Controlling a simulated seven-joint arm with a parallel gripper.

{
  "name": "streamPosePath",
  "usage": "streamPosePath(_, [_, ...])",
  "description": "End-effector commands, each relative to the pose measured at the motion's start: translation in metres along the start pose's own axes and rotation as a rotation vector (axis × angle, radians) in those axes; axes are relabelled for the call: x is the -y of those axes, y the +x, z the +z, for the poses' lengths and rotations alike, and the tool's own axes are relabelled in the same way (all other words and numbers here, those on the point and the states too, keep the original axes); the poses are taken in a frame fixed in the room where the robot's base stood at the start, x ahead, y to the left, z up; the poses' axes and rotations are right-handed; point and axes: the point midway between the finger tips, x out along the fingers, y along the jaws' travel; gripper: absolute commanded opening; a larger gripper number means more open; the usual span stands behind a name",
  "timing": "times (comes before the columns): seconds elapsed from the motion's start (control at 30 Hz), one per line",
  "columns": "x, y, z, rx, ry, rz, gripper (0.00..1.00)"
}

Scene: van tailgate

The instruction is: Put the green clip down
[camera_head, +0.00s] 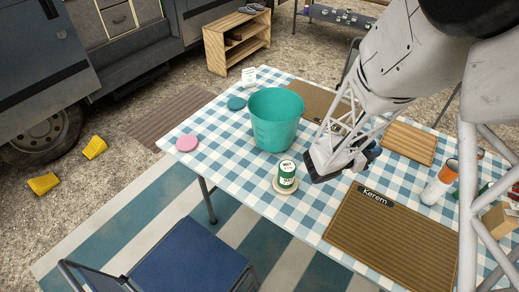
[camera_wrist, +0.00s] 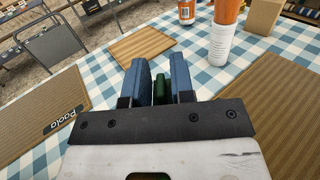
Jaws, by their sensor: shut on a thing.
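My gripper (camera_head: 350,163) is over the checked table, between the teal bucket and the mat labelled Kerem. In the wrist view its two blue fingers (camera_wrist: 161,82) are shut on a small dark green thing, the green clip (camera_wrist: 160,90). Only a part of the clip shows between the fingers. In the head view the clip is hidden by my gripper. How high it is above the table I cannot tell.
A teal bucket (camera_head: 275,120) and a green can (camera_head: 287,174) on a coaster stand left of my gripper. The Kerem mat (camera_head: 390,240), a wooden board (camera_head: 409,143) and an orange-and-white bottle (camera_head: 438,182) lie or stand to the right. A pink disc (camera_head: 187,143) lies far left. Checked cloth shows between them.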

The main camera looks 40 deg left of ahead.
Motion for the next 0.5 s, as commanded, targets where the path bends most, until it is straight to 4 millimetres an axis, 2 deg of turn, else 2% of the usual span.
streamPosePath(0.2, [-0.034,-0.042,0.000,0.000,0.001,0.082,0.01])
streamPosePath(0.5, [-0.074,-0.104,0.000,0.000,-0.001,0.190,0.01])
